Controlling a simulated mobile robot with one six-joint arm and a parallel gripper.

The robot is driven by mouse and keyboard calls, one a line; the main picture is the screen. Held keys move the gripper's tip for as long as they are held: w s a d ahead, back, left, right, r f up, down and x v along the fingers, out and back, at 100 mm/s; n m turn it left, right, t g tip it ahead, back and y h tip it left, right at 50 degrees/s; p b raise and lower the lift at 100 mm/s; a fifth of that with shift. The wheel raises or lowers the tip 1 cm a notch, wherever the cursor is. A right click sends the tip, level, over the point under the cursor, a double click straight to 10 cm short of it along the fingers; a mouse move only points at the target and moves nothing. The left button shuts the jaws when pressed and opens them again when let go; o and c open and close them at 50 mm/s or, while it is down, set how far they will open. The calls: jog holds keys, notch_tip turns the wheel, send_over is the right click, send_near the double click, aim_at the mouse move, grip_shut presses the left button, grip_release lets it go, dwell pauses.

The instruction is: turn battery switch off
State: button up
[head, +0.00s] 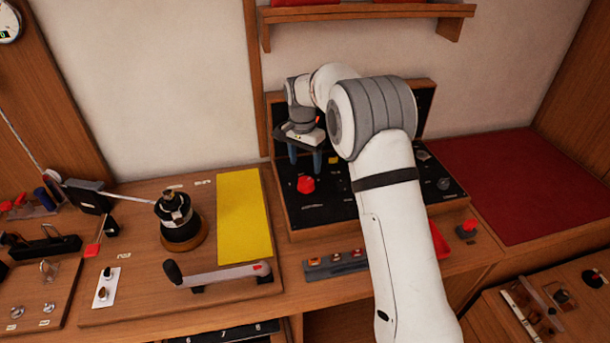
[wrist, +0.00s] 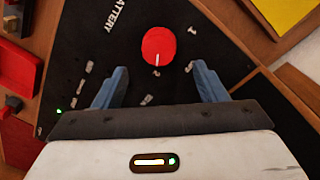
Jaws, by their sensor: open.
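The battery switch is a red round knob (head: 306,184) on the black sloped panel (head: 330,208). In the wrist view the red knob (wrist: 159,46) carries a short white mark on its lower part, and the word BATTERY is printed at its upper left. My gripper (head: 304,168) is over the panel, just behind the knob in the head view. In the wrist view my gripper (wrist: 160,85) has its two blue fingers apart, one toward each side below the knob. Nothing is between the fingers, and they appear apart from the knob.
A wooden frame edges the panel. A black winch (head: 178,218) and a winch handle (head: 218,275) are at the left, beside a yellow mat (head: 240,215). A red mat (head: 530,185) lies at the right. A shelf (head: 365,12) hangs above.

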aim_at(306, 180)
notch_tip(306, 180, down, 7)
jog(key=shift+s+d+r+p, duration=0.1)
jog(key=shift+d+r+p, duration=0.1)
jog(key=shift+p, duration=0.4)
jog(key=c, duration=1)
